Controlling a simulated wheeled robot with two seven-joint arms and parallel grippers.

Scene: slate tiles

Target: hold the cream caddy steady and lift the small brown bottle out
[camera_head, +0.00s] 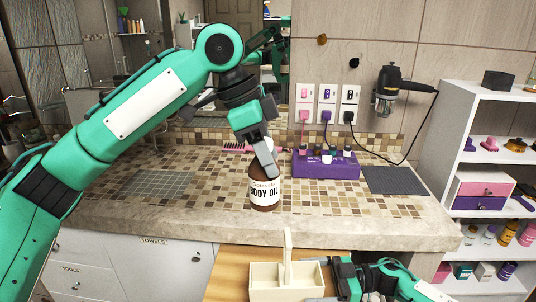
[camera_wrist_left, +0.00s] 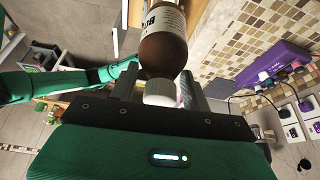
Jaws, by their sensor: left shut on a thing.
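The brown bottle (camera_head: 264,194) has a white "BODY OIL" label and is upright. My left gripper (camera_head: 264,160) is shut on it near the top. In the left wrist view the bottle (camera_wrist_left: 163,48) and its white cap (camera_wrist_left: 160,92) show between the fingers. The bottle appears clear of the caddy, behind and above it; I cannot tell whether its base touches the counter. The cream caddy (camera_head: 288,240) stands upright at the bottom, with a tall central handle and open compartments. My right gripper (camera_head: 335,280) is at the caddy's right end; its fingers are mostly hidden.
The caddy is on a wooden surface (camera_head: 228,272) in front of the mosaic counter (camera_head: 340,204). A purple box (camera_head: 326,168) with small bottles stands right of the brown bottle. A pink comb (camera_head: 236,148) lies behind. A dark mat (camera_head: 396,180) and a grey mat (camera_head: 158,184) lie on the counter.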

